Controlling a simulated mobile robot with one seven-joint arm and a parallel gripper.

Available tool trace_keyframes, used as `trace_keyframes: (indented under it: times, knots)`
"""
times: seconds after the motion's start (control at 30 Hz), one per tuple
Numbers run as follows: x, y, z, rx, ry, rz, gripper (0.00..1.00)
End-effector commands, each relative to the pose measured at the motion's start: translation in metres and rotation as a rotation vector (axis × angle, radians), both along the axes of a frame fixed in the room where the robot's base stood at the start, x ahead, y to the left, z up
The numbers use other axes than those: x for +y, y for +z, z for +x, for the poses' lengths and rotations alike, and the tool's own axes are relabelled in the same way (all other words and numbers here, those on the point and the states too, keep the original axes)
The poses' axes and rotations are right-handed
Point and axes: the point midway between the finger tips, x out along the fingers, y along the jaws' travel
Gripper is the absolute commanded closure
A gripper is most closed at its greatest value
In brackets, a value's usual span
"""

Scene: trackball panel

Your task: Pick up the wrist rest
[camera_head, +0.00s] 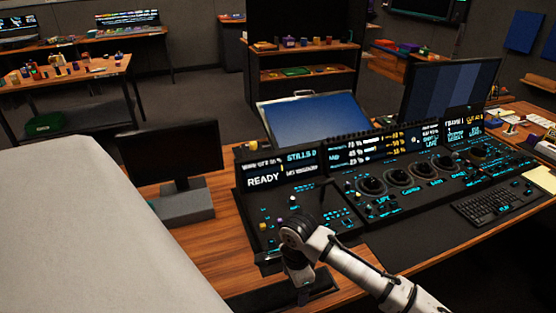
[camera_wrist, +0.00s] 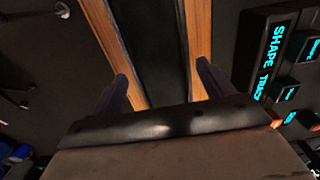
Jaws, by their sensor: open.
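The wrist rest is a long dark padded strip (camera_head: 250,299) on the wood along the front edge of the desk, below the control panel. In the wrist view the wrist rest (camera_wrist: 152,45) runs up the picture between two bands of wood. My gripper (camera_wrist: 161,72) is open, with one finger on each side of the strip and gaps to it. In the head view my gripper (camera_head: 302,284) is over the right part of the strip and hides some of it. I cannot tell how far above the strip the fingertips are.
The control panel (camera_head: 305,212) with knobs and lit labels stands just behind; its edge (camera_wrist: 262,50) is close to the right finger. A keyboard (camera_head: 487,205) lies to the right. A small monitor (camera_head: 170,152) stands to the left. A large pale surface (camera_head: 75,230) fills the lower left.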

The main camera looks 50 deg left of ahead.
Motion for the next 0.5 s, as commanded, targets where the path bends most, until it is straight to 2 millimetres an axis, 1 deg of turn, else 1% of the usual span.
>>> trace_keyframes:
  times: [0.1,0.3,0.37,0.5]
  knots:
    - [-0.0003,-0.0077,0.0002,0.0,0.0,0.0,0.2]
    - [-0.0001,-0.0087,0.0002,0.0,0.0,0.001,0.2]
    - [-0.0001,-0.0086,0.0002,0.0,0.0,0.001,0.27]
    - [0.0,-0.0085,0.0001,0.0,0.0,0.001,0.45]
